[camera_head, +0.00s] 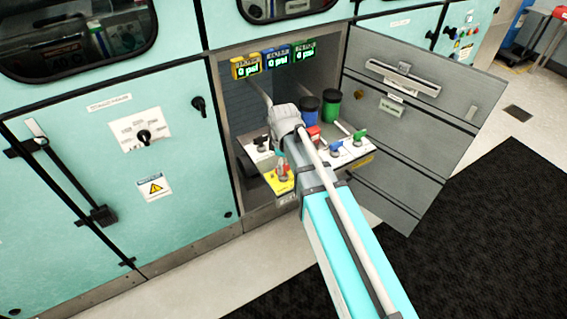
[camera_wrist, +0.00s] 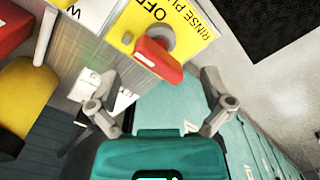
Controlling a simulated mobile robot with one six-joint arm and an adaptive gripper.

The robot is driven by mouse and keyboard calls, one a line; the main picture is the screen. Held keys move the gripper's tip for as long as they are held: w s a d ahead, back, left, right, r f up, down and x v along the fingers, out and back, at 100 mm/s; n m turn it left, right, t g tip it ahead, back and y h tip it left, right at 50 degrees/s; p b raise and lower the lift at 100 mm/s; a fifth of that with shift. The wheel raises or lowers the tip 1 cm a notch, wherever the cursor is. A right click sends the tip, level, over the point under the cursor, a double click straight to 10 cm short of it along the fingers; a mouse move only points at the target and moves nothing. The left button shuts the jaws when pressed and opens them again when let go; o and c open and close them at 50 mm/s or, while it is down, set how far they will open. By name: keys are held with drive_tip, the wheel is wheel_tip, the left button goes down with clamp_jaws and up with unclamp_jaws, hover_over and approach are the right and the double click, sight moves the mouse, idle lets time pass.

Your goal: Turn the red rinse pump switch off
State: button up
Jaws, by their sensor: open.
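The red rinse pump switch (camera_wrist: 160,62) shows large in the wrist view. Its handle lies on a slant on a round grey base, over a yellow label (camera_wrist: 186,22) that reads "OFF" and "RINSE PU...". I cannot tell which position the handle is set to. In the wrist view my gripper (camera_wrist: 158,100) is open, one finger to each side and below the handle, with nothing between the fingers. The fingers look apart from the handle. In the head view the yellow label (camera_head: 275,183) shows at the front of the cabinet shelf beside my arm; my gripper's fingertips are hidden there.
The cabinet holds blue (camera_head: 309,107) and green (camera_head: 331,103) containers, a green-handled switch (camera_head: 360,135) and several displays reading 0 psi. Its grey door (camera_head: 415,130) stands open at the right. Red (camera_wrist: 14,28) and yellow (camera_wrist: 27,95) containers are at the wrist view's left.

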drive_tip(key=shift+r+p, duration=5.7)
drive_tip(key=shift+r, duration=0.35)
drive_tip(key=s+d+m, duration=0.5)
drive_tip(key=d+m, duration=0.3)
drive_tip(key=d, duration=0.1)
drive_tip(key=s+d+r+m+p, duration=0.1)
drive_tip(key=s+d+m, duration=0.4)
drive_tip(key=d, duration=0.5)
drive_tip(key=m, duration=0.2)
drive_tip(key=shift+d+r+m, duration=0.25)
drive_tip(key=shift+d+m, duration=0.05)
drive_tip(key=shift+m, duration=0.1)
